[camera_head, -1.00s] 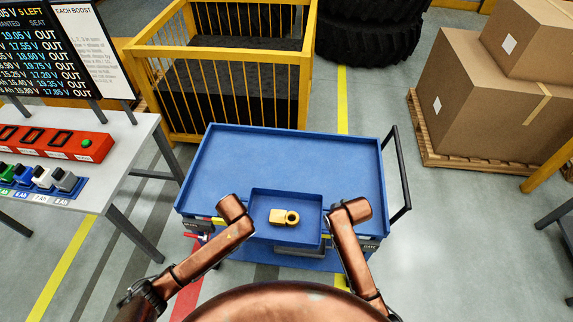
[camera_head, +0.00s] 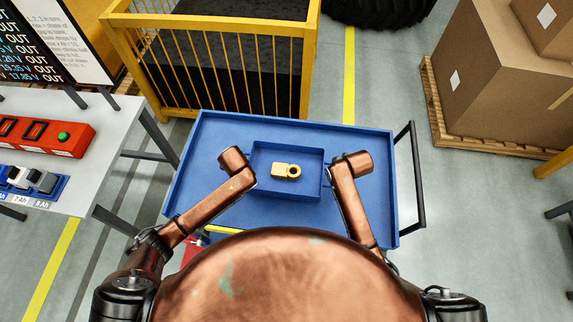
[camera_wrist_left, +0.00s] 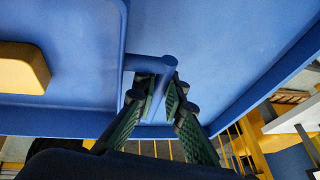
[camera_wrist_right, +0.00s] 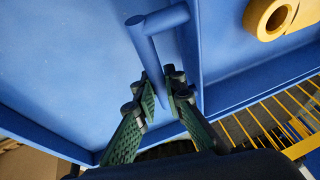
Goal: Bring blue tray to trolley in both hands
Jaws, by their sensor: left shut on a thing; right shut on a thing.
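The blue tray (camera_head: 312,196) is a small open box with a yellow part (camera_head: 286,171) lying in it. In the head view it shows over the blue top of the trolley (camera_head: 220,131); whether it touches the top I cannot tell. My left gripper (camera_wrist_left: 170,100) is shut on the tray's left handle (camera_wrist_left: 150,63). My right gripper (camera_wrist_right: 164,95) is shut on the tray's right handle (camera_wrist_right: 158,20). In the head view my wrists hide both grippers. The trolley has a raised rim and a black push handle (camera_head: 417,175) on its right.
A yellow barred cage (camera_head: 215,60) stands behind the trolley. A workbench (camera_head: 95,180) with a red charger box (camera_head: 45,136) is at the left. Cardboard boxes (camera_head: 490,90) on a pallet (camera_head: 440,110) stand at the right, with clear floor between.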

